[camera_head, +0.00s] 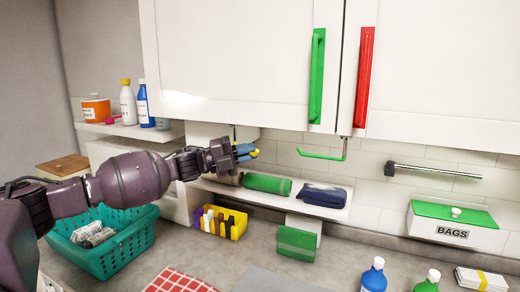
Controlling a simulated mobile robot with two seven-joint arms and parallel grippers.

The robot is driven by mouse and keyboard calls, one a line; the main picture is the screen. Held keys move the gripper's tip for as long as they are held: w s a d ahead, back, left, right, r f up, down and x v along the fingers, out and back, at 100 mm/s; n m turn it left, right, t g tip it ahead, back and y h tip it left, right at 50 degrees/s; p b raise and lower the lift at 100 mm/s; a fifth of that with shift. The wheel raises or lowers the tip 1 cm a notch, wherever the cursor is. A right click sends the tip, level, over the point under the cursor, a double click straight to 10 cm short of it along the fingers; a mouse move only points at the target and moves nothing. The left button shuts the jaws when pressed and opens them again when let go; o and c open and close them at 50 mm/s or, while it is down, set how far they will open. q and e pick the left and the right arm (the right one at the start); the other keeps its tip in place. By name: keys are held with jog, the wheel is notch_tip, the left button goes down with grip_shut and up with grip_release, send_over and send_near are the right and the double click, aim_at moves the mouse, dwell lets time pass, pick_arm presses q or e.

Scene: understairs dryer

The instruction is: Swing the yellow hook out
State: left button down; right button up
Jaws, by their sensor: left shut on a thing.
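The yellow hook (255,153) hangs under the white wall cabinet from a thin dark stem (235,132). My left gripper (245,151), with blue fingertips, is shut on the yellow hook. The fingers hide most of it, so only small yellow bits show and I cannot tell its full direction. My left arm reaches in from the left, across the front of the wall. My right gripper is not in view.
A green hook (325,155) hangs under the cabinet to the right. A metal rail (435,171) sticks out from the tiles. Below are a shelf with a green roll (267,184) and navy cloth (325,195), a yellow bin (222,223) and a teal basket (128,260).

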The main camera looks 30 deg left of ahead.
pick_arm(q)
jog(key=shift+s+a+m+g+h+b, duration=0.15)
jog(key=shift+s+a+m+g+h, duration=0.15)
jog(key=shift+m+g+h, duration=0.5)
jog(key=shift+s+a+m+g+h+b, duration=0.15)
jog(key=shift+s+m+g+h, duration=0.3)
jog(key=shift+g, duration=0.65)
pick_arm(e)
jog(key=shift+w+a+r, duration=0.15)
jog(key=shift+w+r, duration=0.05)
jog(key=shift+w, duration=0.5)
pick_arm(q)
jog(key=shift+w, duration=0.1)
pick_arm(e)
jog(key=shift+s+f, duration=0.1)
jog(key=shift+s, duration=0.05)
pick_arm(q)
jog(key=c, duration=1.2)
grip_release()
jog(key=shift+c, duration=0.2)
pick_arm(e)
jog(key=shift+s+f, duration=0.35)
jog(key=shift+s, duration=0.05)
